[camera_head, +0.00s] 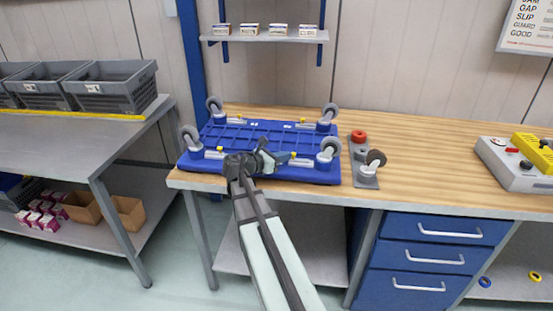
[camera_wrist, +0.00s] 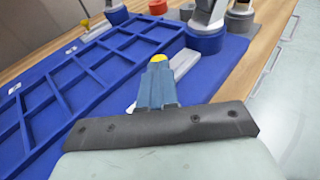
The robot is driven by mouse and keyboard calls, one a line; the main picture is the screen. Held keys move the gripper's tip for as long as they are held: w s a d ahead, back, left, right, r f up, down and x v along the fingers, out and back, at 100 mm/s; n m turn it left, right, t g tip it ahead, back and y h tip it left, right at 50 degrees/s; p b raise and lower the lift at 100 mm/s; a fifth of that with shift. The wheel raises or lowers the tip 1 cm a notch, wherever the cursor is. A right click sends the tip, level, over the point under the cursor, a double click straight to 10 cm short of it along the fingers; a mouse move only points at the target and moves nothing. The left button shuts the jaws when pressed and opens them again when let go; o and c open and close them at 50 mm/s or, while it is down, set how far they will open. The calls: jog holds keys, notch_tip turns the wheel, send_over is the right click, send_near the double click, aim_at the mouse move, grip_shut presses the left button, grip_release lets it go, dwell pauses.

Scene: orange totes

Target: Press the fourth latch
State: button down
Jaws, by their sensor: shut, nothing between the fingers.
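A blue upturned dolly (camera_head: 250,134) lies on the wooden bench, with a caster at each corner. Small yellow latches sit on grey plates near the casters; a yellow latch (camera_head: 293,155) is by the front right caster (camera_head: 328,151), and another latch (camera_head: 220,149) is near the front left caster (camera_head: 190,139). I cannot tell which counts as the fourth. My gripper (camera_head: 287,158) is shut and empty, low over the dolly's front edge. In the wrist view its closed fingertips (camera_wrist: 157,67) are right at a yellow latch (camera_wrist: 158,58); I cannot tell whether they touch.
A grey caster bracket (camera_head: 366,170) and a red ring (camera_head: 359,136) stand right of the dolly. A grey box with a red button and yellow block (camera_head: 520,165) is at the bench's far right. The bench (camera_head: 430,170) between is clear. Grey totes (camera_head: 110,87) stand on the left table.

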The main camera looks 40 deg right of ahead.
jog(key=shift+d, duration=0.25)
jog(key=shift+s+d, duration=0.75)
jog(key=shift+a, duration=0.1)
jog(key=v, duration=1.4)
dwell(0.4)
